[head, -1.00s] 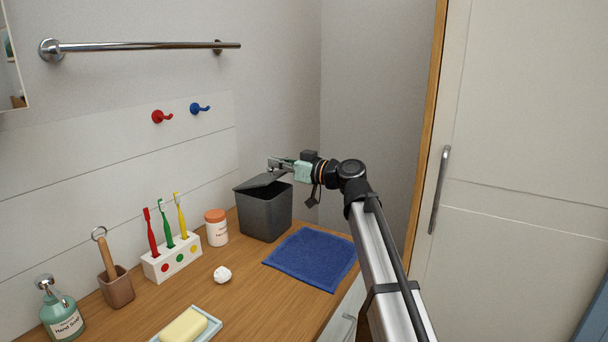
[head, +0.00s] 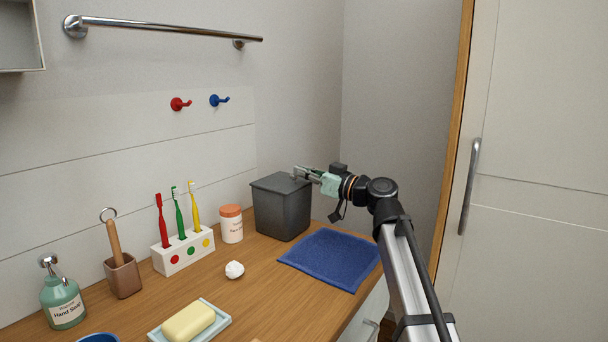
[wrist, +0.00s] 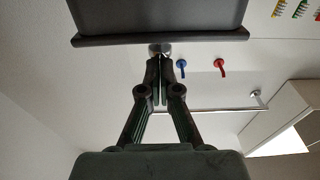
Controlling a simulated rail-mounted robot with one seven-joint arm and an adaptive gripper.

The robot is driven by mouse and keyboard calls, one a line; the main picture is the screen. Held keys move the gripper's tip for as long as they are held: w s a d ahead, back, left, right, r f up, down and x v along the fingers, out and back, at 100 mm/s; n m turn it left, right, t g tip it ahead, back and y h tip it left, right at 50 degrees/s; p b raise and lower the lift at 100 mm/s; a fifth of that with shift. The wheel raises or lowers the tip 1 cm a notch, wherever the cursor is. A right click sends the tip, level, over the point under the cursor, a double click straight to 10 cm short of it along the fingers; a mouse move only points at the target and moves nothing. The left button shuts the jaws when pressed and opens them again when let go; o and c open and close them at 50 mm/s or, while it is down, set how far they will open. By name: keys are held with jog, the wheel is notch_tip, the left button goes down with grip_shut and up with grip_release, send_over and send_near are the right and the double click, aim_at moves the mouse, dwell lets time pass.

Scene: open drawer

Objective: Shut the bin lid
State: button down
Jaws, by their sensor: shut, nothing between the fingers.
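The dark grey bin (head: 283,213) stands on the wooden counter in the back corner. Its lid (head: 279,182) lies flat over the top, with no gap that I can make out in the head view. My gripper (head: 296,173) is shut and empty, with its fingertips at the right rear part of the lid. In the wrist view my gripper (wrist: 160,62) points at the dark lid edge (wrist: 160,38), close to it. I cannot tell whether the fingertips touch the lid.
A blue cloth (head: 331,257) lies in front of the bin. A white jar (head: 231,228) with an orange cap stands left of it, near the toothbrush holder (head: 184,253). A white crumpled ball (head: 234,270) and a soap dish (head: 215,328) are nearer. Walls close off the back.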

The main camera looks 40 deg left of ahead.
jog(key=shift+s+d+f, duration=0.1)
jog(key=shift+f, duration=0.2)
